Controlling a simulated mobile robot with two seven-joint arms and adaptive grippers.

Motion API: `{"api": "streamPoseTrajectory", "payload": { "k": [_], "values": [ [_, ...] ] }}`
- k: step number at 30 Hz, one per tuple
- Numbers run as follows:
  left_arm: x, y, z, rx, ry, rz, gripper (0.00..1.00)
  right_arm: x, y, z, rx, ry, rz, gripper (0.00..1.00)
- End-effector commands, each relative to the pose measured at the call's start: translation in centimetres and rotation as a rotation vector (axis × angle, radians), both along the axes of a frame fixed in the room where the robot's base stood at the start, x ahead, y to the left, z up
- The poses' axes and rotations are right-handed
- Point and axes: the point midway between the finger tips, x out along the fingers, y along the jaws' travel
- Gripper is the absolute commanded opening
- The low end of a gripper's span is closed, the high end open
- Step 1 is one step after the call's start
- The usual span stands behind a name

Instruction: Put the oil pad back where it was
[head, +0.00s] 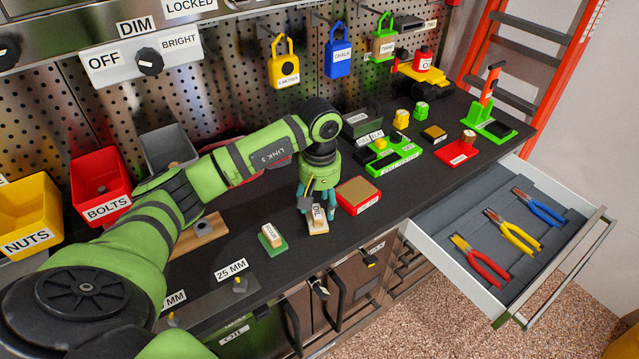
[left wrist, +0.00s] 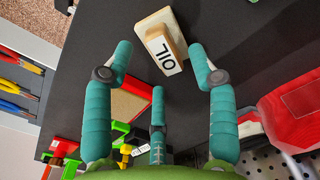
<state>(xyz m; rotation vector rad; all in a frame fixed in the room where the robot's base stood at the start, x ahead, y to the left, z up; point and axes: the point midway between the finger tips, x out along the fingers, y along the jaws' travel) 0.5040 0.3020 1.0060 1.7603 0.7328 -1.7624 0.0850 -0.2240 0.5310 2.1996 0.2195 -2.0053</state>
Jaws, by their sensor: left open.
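The oil pad (head: 318,222), a pale block with a grip labelled OIL, stands on the dark worktop near its front edge. It also shows in the left wrist view (left wrist: 168,48), at the top middle. My left gripper (head: 317,203) is open and points down at the pad; the fingers partly hide it in the head view. In the left wrist view the open fingers (left wrist: 160,62) spread at both sides of the pad's lower end, with no clear contact. My right gripper is not in view.
A red tray with a tan top (head: 359,194) lies just right of the gripper. A green-based labelled block (head: 272,239) lies to the left. An open drawer (head: 470,212) with pliers juts out at right. Red (head: 99,182) and yellow (head: 27,212) bins stand at left.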

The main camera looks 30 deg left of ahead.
Motion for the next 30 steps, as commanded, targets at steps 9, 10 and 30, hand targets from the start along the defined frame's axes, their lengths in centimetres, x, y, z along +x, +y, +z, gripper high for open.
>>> {"api": "streamPoseTrajectory", "payload": {
  "k": [9,10,30],
  "values": [
    [0.1,0.0,6.6,0.001,-0.006,0.001,0.58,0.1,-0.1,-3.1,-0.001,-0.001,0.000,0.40],
    [0.1,0.0,7.0,0.001,-0.005,0.002,0.58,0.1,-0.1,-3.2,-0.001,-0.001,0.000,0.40],
    [0.0,0.0,9.1,0.000,0.000,0.001,0.58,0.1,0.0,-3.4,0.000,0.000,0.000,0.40]
  ]
}}
